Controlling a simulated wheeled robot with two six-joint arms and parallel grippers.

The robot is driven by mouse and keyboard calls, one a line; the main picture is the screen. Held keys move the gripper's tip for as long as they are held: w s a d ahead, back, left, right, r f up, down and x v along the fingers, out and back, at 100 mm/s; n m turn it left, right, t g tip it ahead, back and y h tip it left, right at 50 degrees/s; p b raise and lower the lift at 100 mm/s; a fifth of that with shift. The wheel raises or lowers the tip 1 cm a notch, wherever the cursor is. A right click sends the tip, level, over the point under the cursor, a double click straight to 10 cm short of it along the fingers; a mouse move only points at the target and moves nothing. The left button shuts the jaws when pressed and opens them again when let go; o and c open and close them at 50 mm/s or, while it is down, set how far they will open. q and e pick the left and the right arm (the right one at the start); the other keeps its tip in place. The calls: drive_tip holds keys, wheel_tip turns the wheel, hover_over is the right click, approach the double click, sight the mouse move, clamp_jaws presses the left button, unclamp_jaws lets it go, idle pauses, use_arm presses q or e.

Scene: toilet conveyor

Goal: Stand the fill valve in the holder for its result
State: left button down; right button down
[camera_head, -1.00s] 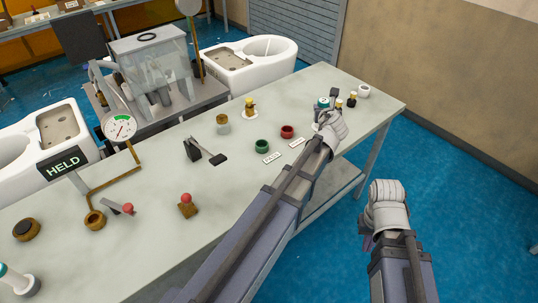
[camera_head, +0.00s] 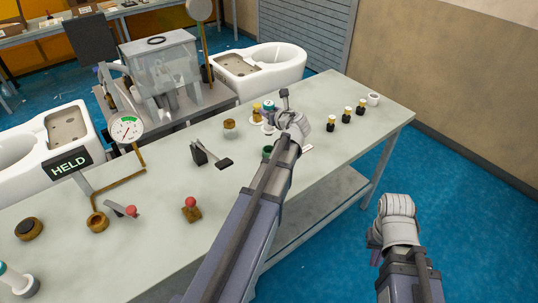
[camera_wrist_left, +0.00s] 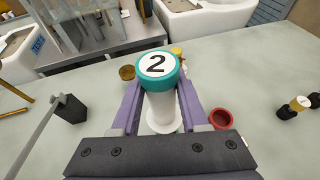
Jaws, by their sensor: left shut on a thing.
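The fill valve, a white cylinder with a teal cap marked 2 (camera_head: 268,104), is in my left gripper; it also shows upright in the left wrist view (camera_wrist_left: 158,66). My left gripper (camera_wrist_left: 160,100) is shut on its body, one purple finger on each side. A green cup holder (camera_head: 267,151) is partly hidden by my left arm. A red cup holder (camera_wrist_left: 222,119) stands just right of the gripper in the left wrist view; my arm hides it in the head view. My right gripper (camera_head: 396,206) hangs off the table's front; its fingers are not clear.
A yellow-topped part (camera_head: 256,111) stands close to the valve. Black parts with yellow tops (camera_head: 347,115) and a white cup (camera_head: 373,99) stand at the right. A black lever (camera_head: 212,156), a gauge (camera_head: 127,130) and a HELD sign (camera_head: 67,163) are left. The right front of the table is clear.

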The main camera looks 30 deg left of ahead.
sight(269, 132)
use_arm(q)
drive_tip(key=shift+f+b, duration=3.15)
drive_tip(key=shift+f, duration=0.1)
wheel_tip(269, 132, down, 4)
drive_tip(key=b, duration=0.3)
drive_tip(key=shift+r+b, duration=0.25)
drive_tip(key=shift+b, duration=0.1)
drive_tip(key=shift+f, duration=0.2)
drive_tip(key=shift+c, duration=2.1)
unclamp_jaws()
drive_tip(key=shift+r, duration=0.15)
